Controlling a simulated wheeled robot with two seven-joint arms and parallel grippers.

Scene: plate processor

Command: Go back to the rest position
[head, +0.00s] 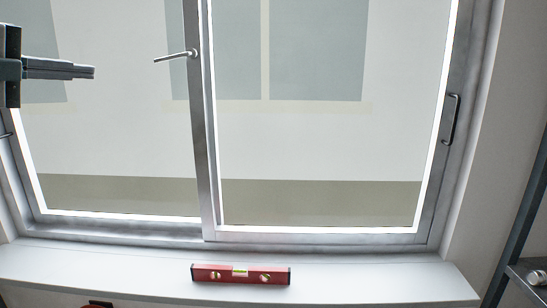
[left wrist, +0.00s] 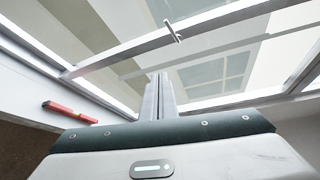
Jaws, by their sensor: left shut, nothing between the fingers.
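My left gripper (head: 88,71) comes in from the left edge of the head view, in front of the left window pane. Its fingers are together with nothing between them. In the left wrist view its fingers (left wrist: 159,82) also show closed, pointing toward the window. My right gripper is not in either view.
A window with a metal frame (head: 203,150) fills the view, with a lever handle (head: 176,56) on the middle post and a pull handle (head: 451,119) at right. A red spirit level (head: 241,274) lies on the white sill (head: 380,278). A dark rack (head: 522,225) stands at right.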

